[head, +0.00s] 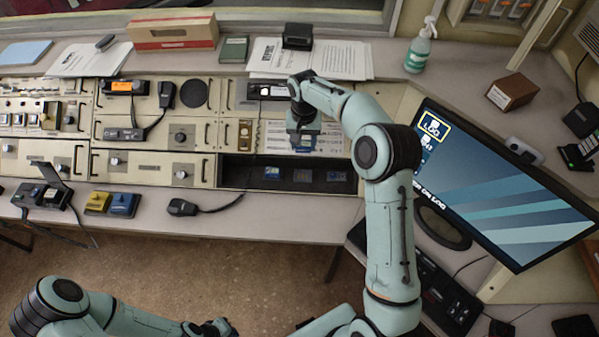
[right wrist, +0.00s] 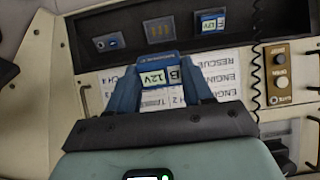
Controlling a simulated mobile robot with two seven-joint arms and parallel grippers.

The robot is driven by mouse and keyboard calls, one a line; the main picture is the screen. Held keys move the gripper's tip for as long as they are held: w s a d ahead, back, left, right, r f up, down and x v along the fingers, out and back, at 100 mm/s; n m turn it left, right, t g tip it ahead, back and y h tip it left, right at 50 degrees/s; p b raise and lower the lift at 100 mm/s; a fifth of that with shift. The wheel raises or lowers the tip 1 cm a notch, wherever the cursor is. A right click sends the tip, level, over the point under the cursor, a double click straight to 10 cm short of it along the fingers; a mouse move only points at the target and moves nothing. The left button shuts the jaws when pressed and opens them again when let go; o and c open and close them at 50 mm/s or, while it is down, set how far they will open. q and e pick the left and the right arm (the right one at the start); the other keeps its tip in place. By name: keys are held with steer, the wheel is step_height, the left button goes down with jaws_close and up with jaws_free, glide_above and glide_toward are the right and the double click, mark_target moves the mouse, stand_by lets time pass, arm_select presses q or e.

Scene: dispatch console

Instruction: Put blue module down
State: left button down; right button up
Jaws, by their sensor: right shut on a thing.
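My right gripper (head: 300,140) is over the white label cards on the console, just behind the dark recessed bay (head: 235,172). In the right wrist view, its fingers (right wrist: 160,80) are shut on a blue module (right wrist: 153,62) with a pale label reading "12V". In the head view the gripper mostly hides this module. The bay also shows in the right wrist view, past the held module, with another blue 12V module (right wrist: 211,22) in it. My left gripper (head: 215,328) is low at the bottom edge, away from the console; its jaws are unclear.
Label cards (head: 325,140) lie behind the bay. A yellow module (head: 97,202) and a blue module (head: 123,204) sit on the front ledge, near a handset (head: 182,207). A monitor (head: 490,190) stands at right. A coiled cord (right wrist: 255,60) hangs beside the bay.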

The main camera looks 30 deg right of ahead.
mark_target(303, 176)
step_height(303, 176, down, 15)
steer(key=shift+r, duration=0.1)
stand_by(0.3)
steer(key=shift+f, duration=0.2)
steer(key=o, duration=1.2)
steer(key=shift+r, duration=0.1)
step_height(303, 176, up, 12)
steer(key=shift+r, duration=0.1)
